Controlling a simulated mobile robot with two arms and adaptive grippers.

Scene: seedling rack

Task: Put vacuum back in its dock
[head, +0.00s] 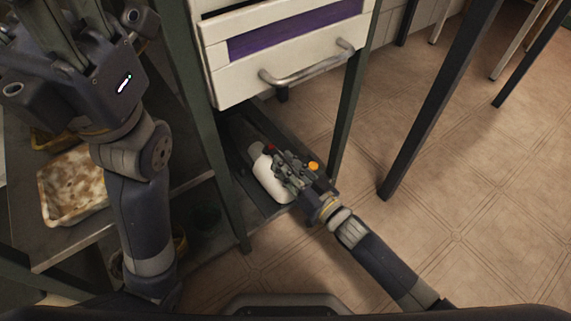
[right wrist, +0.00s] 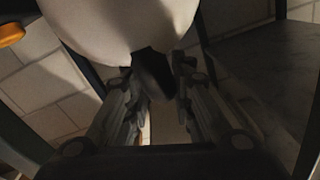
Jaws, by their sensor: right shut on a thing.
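The vacuum (head: 270,178) is a white, rounded handheld body with a grey end. It is low down under the drawer unit, over the dark lower shelf. My right gripper (head: 287,172) is at its right side and shut on it. In the right wrist view, the white vacuum body (right wrist: 120,28) fills the top, and its dark handle part lies between the fingers (right wrist: 155,80). I cannot make out the dock clearly; the area behind the vacuum is dark. My left gripper (head: 62,25) is raised at the upper left, its fingertips cut off by the frame edge.
A white drawer (head: 285,55) with a metal handle (head: 308,68) is above the vacuum. Dark green legs (head: 347,115) frame the lower shelf (head: 262,207). An orange round part (head: 313,166) is beside my right gripper. A stained tray (head: 72,185) is at left.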

